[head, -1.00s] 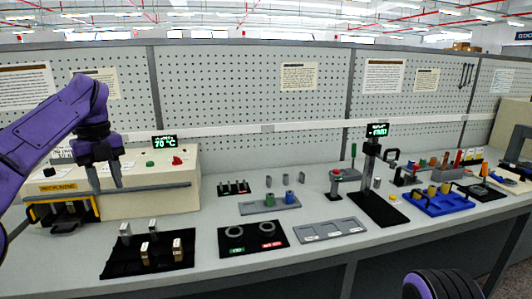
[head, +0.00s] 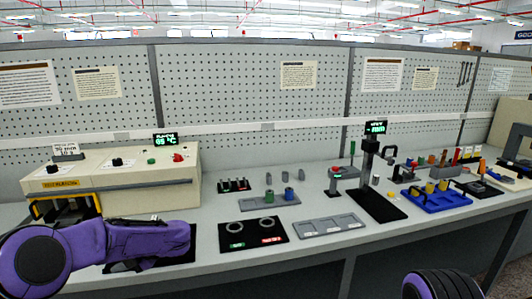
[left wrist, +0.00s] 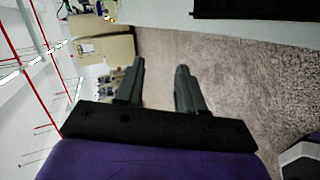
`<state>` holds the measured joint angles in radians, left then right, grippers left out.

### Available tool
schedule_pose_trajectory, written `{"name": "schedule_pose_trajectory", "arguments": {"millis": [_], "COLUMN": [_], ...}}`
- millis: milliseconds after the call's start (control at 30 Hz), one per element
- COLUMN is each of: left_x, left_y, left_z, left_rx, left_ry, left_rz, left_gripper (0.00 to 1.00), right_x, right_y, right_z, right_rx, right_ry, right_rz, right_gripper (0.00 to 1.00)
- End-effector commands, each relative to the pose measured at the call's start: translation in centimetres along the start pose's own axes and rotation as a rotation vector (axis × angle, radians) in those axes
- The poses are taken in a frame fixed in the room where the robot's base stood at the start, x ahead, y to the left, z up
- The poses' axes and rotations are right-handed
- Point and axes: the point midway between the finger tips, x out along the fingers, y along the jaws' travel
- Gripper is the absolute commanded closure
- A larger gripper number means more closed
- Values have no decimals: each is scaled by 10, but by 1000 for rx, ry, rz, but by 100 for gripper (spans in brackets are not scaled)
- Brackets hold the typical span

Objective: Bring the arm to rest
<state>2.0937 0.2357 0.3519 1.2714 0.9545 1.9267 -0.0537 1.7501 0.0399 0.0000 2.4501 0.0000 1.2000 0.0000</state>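My left arm is folded low at the front left in the head view, its purple links in front of the black mat (head: 185,258). The left gripper's fingers are hidden in the head view. In the left wrist view the left gripper (left wrist: 160,85) is open, its two dark fingers apart with nothing between them, over the carpeted floor. Only a dark, rounded purple part of my right side shows at the bottom right of the head view; the right gripper is not seen.
A beige machine (head: 125,180) with a yellow-framed opening stands at the left of the bench. Black and grey trays, a stand with a display (head: 370,150) and a blue tray (head: 435,203) fill the bench to the right. A pegboard closes the back.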

Motion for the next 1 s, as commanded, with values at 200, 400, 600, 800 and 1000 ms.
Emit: {"name": "schedule_pose_trajectory", "arguments": {"millis": [200, 400, 600, 800, 1000], "left_x": [36, 47, 46, 40, 40], "left_y": [-162, -279, -343, -358, -359], "left_z": [-40, -138, -262, -330, -336], "left_rx": [828, 1425, 1877, 2071, 2087], "left_ry": [-405, -719, -974, -1097, -1109], "left_rz": [326, 333, 199, 91, 80], "left_gripper": [62, 62, 62, 62, 62], "right_x": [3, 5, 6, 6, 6], "right_y": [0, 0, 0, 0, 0], "right_z": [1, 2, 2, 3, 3], "right_rx": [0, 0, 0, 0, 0], "right_ry": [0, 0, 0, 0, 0], "right_rz": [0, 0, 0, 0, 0], "right_gripper": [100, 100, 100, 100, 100]}}
